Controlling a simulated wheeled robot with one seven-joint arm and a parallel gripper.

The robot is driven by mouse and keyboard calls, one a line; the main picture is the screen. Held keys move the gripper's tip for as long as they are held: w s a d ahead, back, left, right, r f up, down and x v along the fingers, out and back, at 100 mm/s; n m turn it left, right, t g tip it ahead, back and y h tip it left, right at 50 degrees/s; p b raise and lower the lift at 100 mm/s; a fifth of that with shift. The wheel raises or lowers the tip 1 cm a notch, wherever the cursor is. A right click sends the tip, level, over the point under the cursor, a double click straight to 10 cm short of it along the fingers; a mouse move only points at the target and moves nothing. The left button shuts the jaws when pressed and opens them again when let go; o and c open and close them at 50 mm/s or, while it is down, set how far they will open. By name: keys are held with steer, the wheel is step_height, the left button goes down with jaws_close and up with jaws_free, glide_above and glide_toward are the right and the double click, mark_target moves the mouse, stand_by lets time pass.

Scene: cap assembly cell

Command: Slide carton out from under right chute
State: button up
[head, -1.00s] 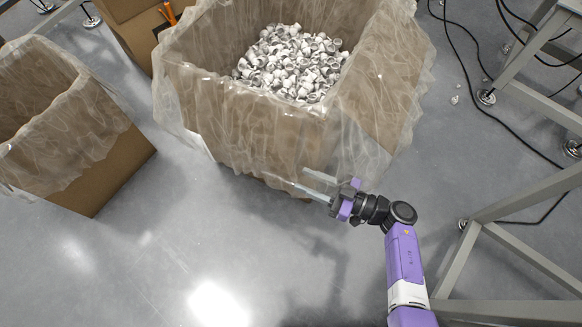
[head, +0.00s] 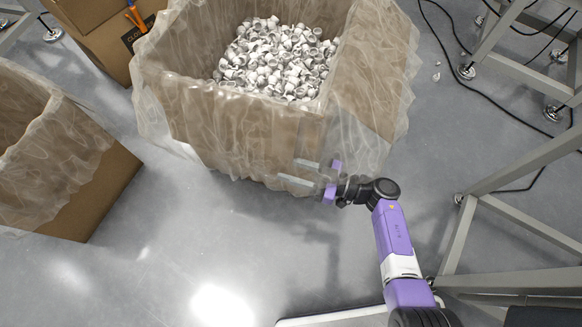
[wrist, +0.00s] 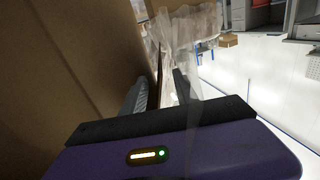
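The carton (head: 235,126) is a large open brown box with a loose translucent liner, full of white caps (head: 275,58). It stands on the floor at top centre in the head view. My gripper (head: 289,170) is at its near right corner, with its two fingers apart and partly seen through the liner. In the wrist view the carton's wall (wrist: 60,60) fills the left side. The liner (wrist: 172,50) hangs between and past the fingers of my gripper (wrist: 160,85). Whether the fingers touch the wall is unclear. No chute is recognisable.
Another lined carton (head: 95,190) stands at the left, and a closed brown box (head: 88,40) stands behind. Grey metal frame legs (head: 490,185) and black cables (head: 445,50) are on the right. The floor (head: 180,255) in front is clear.

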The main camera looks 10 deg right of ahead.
mark_target(264, 162)
steer(key=shift+b+x, duration=1.25)
steer(key=shift+x, duration=2.55)
steer(key=shift+c, duration=0.5)
jaws_close()
